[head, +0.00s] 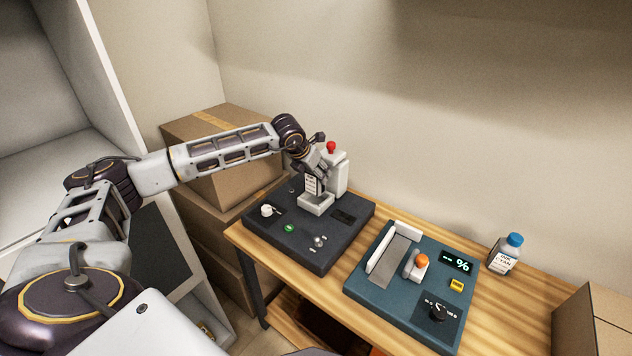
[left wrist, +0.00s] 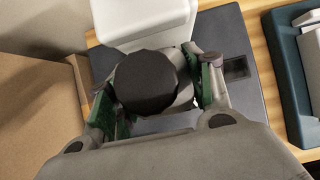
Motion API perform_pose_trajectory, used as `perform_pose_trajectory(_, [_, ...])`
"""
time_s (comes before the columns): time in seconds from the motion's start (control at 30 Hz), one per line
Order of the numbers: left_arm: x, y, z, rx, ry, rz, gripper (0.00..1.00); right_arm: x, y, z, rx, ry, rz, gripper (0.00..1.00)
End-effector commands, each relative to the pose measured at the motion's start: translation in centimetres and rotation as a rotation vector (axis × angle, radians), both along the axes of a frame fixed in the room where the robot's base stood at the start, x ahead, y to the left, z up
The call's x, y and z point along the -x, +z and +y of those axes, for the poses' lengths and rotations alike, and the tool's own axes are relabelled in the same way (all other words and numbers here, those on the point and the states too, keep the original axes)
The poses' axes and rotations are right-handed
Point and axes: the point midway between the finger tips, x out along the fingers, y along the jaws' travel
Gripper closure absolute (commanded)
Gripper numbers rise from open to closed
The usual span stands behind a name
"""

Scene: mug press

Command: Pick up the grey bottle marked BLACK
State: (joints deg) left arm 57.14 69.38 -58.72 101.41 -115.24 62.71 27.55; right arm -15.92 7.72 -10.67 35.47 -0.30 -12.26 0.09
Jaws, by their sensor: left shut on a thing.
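The grey bottle shows in the left wrist view as a dark round cap (left wrist: 150,82) between my two fingers, seen from above. In the head view a small part of its pale label (head: 311,185) shows below the fingers; I cannot read the marking. My left gripper (head: 317,172) is shut on this bottle at the dark press machine (head: 337,236). The bottle is over or in the white holder (head: 316,206) in front of the white tower (head: 339,176); I cannot tell whether it touches the holder. My right gripper is not in view.
A teal machine (head: 397,307) with an orange knob stands right of the dark one on the wooden table (head: 497,303). A blue-capped bottle marked CYAN (head: 506,255) stands at the back right. Cardboard boxes (head: 222,182) are stacked at left; another box (head: 592,322) stands at right.

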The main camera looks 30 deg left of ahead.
Motion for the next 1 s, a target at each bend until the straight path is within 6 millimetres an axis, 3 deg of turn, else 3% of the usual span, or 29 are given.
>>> perform_pose_trajectory(0.3, [-0.1,6.5,-0.1,0.001,-0.001,-0.007,0.93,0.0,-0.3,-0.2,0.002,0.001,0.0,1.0])
perform_pose_trajectory(0.6, [-0.1,11.2,-0.1,0.002,-0.002,-0.005,0.93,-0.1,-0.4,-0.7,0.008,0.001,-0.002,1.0])
perform_pose_trajectory(1.0, [0.0,13.1,0.0,0.0,-0.001,-0.003,0.93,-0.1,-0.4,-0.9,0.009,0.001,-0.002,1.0])
